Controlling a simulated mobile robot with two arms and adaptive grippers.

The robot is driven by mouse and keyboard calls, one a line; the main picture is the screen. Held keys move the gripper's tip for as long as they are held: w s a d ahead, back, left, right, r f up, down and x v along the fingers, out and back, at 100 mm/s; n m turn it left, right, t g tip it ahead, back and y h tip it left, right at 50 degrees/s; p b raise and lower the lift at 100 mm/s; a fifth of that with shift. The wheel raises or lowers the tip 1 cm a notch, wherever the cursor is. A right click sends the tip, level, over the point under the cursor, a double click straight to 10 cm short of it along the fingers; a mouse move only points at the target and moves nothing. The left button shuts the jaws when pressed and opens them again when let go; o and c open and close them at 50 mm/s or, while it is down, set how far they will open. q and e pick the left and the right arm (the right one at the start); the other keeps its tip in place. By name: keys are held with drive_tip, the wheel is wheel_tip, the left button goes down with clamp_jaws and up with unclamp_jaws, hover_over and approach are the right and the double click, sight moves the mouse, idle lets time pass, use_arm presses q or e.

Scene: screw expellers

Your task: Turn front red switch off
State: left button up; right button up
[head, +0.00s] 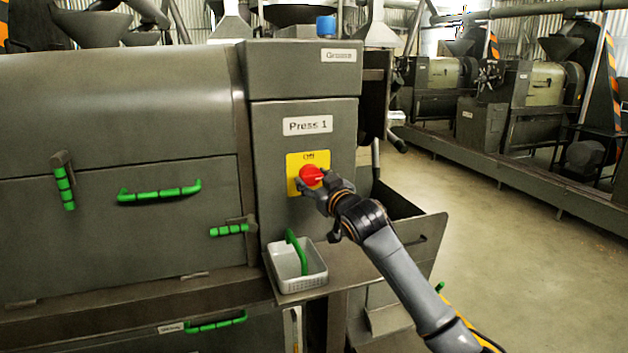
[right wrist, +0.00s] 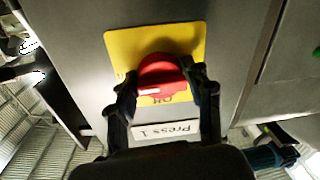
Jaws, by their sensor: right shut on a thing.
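The red switch (head: 311,175) is a round knob on a yellow plate (head: 293,160), on the grey cabinet front below the "Press 1" label. It also shows in the right wrist view as a red knob (right wrist: 162,70) on its yellow plate (right wrist: 185,38). A pale mark on its grip lies nearly level in that picture. My right gripper (head: 316,186) reaches in from the lower right. In the right wrist view its fingers (right wrist: 166,84) are shut on the knob, one at each side. The lettering on the plate is partly hidden and hard to read.
A pale basket (head: 297,283) with a green handle stands on a ledge below the switch. Green-handled doors (head: 160,193) are on the press at left. An open grey metal bin (head: 425,245) is beside my right arm. The floor at right is clear; other presses stand behind.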

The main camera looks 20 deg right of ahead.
drive_tip(key=shift+d+r+n+p, duration=0.1)
drive_tip(key=shift+r+n+p, duration=0.15)
drive_tip(key=shift+n+p, duration=0.5)
drive_tip(key=n+p, duration=0.4)
drive_tip(key=p, duration=0.1)
drive_tip(key=shift+d+r+n, duration=0.1)
drive_tip(key=shift+r+n, duration=0.15)
drive_tip(key=shift+n, duration=0.1)
drive_tip(key=n+p, duration=0.2)
drive_tip(key=shift+n+h+p, duration=0.3)
drive_tip(key=shift+p, duration=0.1)
drive_tip(key=n+p, duration=0.1)
drive_tip(key=n, duration=0.1)
drive_tip(key=n+p, duration=0.2)
drive_tip(key=shift+r+g, duration=0.2)
drive_tip(key=shift+g, duration=0.1)
drive_tip(key=n+h+p, duration=0.1)
drive_tip(key=n+p, duration=0.1)
drive_tip(key=n, duration=0.1)
drive_tip(key=shift+w+n+p, duration=0.1)
drive_tip(key=shift+n+p, duration=0.3)
drive_tip(key=o, duration=0.9)
drive_tip(key=shift+o, duration=1)
drive_tip(key=shift+f, duration=0.2)
